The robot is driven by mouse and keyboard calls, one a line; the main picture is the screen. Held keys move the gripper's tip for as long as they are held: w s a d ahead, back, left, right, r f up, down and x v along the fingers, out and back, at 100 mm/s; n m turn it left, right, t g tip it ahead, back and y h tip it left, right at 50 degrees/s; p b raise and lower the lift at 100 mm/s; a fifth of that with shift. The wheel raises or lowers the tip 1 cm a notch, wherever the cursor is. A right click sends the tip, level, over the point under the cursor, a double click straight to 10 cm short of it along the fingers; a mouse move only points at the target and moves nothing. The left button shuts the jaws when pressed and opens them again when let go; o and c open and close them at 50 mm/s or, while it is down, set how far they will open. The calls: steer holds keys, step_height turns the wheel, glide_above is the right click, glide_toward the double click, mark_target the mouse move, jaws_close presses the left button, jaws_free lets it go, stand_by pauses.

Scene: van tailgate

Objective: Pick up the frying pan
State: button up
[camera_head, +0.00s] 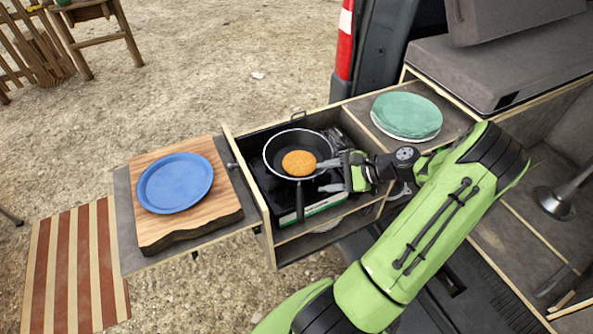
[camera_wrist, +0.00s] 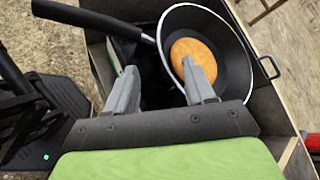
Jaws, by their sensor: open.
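The frying pan (camera_head: 283,143) is black with a pale rim and sits on the stove in the pulled-out drawer. Its black handle (camera_head: 300,203) points toward the front of the drawer. A round golden-brown patty (camera_head: 299,163) lies in the pan. My gripper (camera_head: 325,175) is open, at the right side of the pan, with its fingers pointing left. In the wrist view, the frying pan (camera_wrist: 233,62) is beyond my gripper (camera_wrist: 161,85), and one fingertip overlaps its near rim. The handle (camera_wrist: 92,20) runs to the upper left, ahead of the other finger. I cannot tell whether a finger touches the pan.
A blue plate (camera_head: 175,183) lies on a wooden board (camera_head: 190,232) left of the drawer (camera_head: 250,196). Green plates (camera_head: 407,115) stand on the counter behind my gripper. The drawer walls surround the stove. A striped mat (camera_head: 75,265) lies on the ground.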

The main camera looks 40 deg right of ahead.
steer(key=x, duration=0.7)
steer(key=shift+a+f+b, duration=0.1)
steer(key=shift+a+b, duration=0.15)
steer(key=shift+b, duration=0.15)
steer(key=shift+s, duration=0.15)
jaws_close()
stand_by(0.7)
